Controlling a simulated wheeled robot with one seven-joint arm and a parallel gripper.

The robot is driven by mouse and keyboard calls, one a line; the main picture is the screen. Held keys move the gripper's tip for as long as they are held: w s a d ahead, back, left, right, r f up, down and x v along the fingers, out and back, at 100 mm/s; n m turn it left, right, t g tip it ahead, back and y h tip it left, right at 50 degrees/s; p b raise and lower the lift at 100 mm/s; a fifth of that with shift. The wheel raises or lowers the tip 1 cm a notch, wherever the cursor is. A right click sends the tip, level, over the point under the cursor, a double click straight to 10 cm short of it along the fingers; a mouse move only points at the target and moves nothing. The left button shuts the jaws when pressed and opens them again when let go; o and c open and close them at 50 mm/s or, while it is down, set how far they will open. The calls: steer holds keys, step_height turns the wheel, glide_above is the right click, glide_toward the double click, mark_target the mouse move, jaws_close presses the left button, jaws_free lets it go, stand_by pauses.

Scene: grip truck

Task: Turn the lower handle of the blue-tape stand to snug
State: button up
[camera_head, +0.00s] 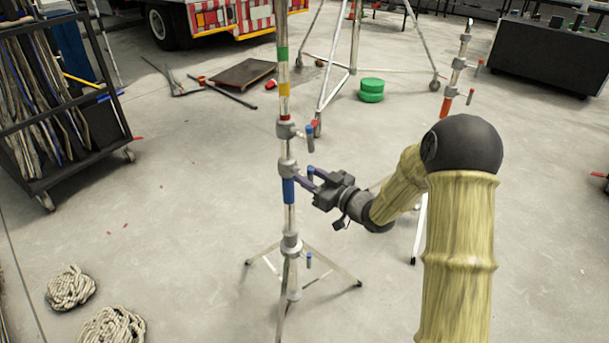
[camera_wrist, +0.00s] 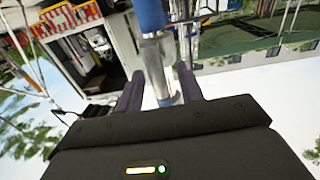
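The blue-tape stand (camera_head: 288,190) is upright on a tripod base, with green, yellow and red bands higher on its pole. It carries several grey collars with small blue-tipped handles: an upper handle (camera_head: 309,135), a middle handle (camera_head: 311,171) just above the blue tape, and a low handle (camera_head: 309,260) near the legs. My gripper (camera_head: 307,178) is at the middle collar. In the wrist view, its two dark fingers stand apart on either side of a handle (camera_wrist: 166,92), with gaps visible. The collar (camera_wrist: 158,55) and blue tape (camera_wrist: 150,15) show beyond. The handle's near end is partly hidden by my gripper body.
A second stand (camera_head: 447,105) with orange-red tape stands to the right. A cable rack (camera_head: 60,110) is at left, with rope coils (camera_head: 71,287) on the floor. Green discs (camera_head: 371,90) and a dark case (camera_head: 545,55) are farther back. Floor around the tripod is mostly clear.

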steer(key=shift+x, duration=0.9)
jaws_close()
